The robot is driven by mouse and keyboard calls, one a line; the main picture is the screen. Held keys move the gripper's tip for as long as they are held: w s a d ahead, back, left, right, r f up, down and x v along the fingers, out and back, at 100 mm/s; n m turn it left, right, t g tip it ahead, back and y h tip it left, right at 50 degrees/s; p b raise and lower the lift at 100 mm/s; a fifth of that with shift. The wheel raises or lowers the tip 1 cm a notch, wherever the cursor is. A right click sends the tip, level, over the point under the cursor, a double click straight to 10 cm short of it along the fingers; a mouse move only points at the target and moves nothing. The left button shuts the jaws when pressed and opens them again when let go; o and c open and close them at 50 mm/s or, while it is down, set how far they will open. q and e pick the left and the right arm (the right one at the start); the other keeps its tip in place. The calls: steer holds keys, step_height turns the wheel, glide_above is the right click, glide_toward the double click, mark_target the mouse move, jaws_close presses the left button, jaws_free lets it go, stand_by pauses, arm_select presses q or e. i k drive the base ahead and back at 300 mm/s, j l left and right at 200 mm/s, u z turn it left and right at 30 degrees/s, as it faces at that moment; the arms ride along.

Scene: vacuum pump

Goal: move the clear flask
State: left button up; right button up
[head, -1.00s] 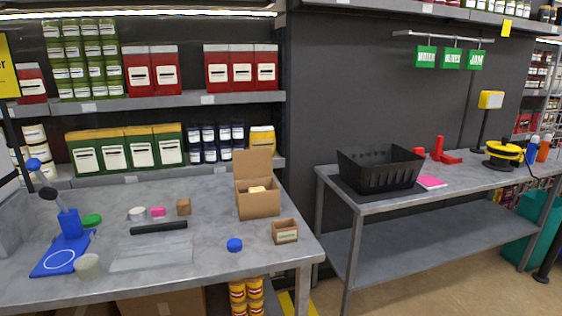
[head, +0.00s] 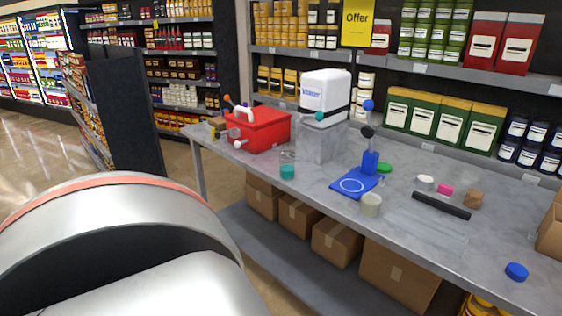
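I cannot clearly make out the clear flask. A small, faint see-through shape (head: 288,156) stands on the grey bench (head: 320,188) just behind a teal cup (head: 287,172); it may be the flask, but it is too small to tell. A white pump-like unit (head: 325,92) sits on top of a grey, box-shaped base (head: 318,143) to the right of that shape. Neither gripper shows. Only a large white arm part of mine fills the lower left.
A red toolbox (head: 262,131) with tools stands on the bench's left end. A blue stand (head: 368,165) on a blue base, a whitish cup (head: 371,205) and a black bar (head: 441,206) lie farther right. Cardboard boxes (head: 337,242) sit below. Open floor lies left.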

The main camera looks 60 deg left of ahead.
mark_target(287, 155)
steer(key=i+l+u, duration=0.15)
steer(key=u, duration=1.75)
